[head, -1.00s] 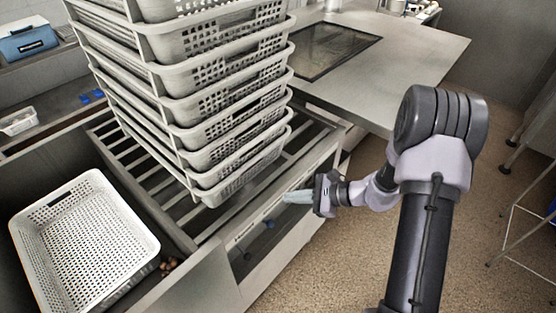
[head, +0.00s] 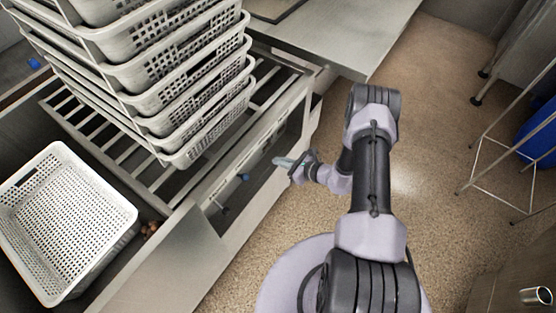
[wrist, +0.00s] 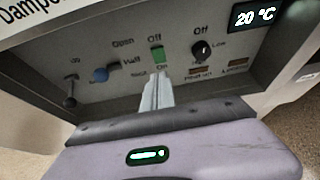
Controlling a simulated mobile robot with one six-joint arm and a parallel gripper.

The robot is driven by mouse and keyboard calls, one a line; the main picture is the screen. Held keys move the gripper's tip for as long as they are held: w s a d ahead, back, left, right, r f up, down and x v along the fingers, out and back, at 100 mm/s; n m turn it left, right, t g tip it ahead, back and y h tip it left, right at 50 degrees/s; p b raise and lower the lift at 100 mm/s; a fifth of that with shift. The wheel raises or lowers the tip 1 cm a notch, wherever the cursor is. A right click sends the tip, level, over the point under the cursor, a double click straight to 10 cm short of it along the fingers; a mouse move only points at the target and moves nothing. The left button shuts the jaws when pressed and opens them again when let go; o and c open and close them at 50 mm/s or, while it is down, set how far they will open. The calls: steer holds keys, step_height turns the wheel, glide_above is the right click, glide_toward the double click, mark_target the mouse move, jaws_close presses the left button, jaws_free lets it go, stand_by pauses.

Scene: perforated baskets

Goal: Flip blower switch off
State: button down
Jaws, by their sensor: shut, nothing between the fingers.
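The control panel (wrist: 130,62) fills the upper wrist view. A green switch (wrist: 158,55) sits in its middle, with "Off" above it and what looks like "On" below. To its right is a black round knob (wrist: 201,50) with "Off" above and "Low" beside it. I cannot read which control is the blower's. My gripper (wrist: 158,78) is shut and empty, its fingertips just below the green switch; contact cannot be told. In the head view my gripper (head: 281,161) is in front of the machine's panel side (head: 225,195).
A blue knob (wrist: 101,75) and a dark lever (wrist: 70,98) are left of the switch. A display (wrist: 254,16) reads 20 °C. Stacked perforated baskets (head: 185,90) stand on the slatted rack (head: 100,140); a white basket (head: 75,220) is at left. Floor (head: 440,120) is open at right.

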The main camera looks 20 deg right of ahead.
steer(key=r+b+x, duration=0.2)
steer(key=b+x, duration=0.1)
steer(key=x, duration=0.7)
steer(key=shift+w+a, duration=0.25)
steer(key=shift+w, duration=0.05)
steer(key=shift+w+a+r, duration=0.2)
steer(key=shift+w+a, duration=0.05)
steer(key=shift+w, duration=0.1)
steer(key=shift+r, duration=0.1)
steer(key=shift+r+p, duration=0.3)
steer(key=shift+r, duration=0.4)
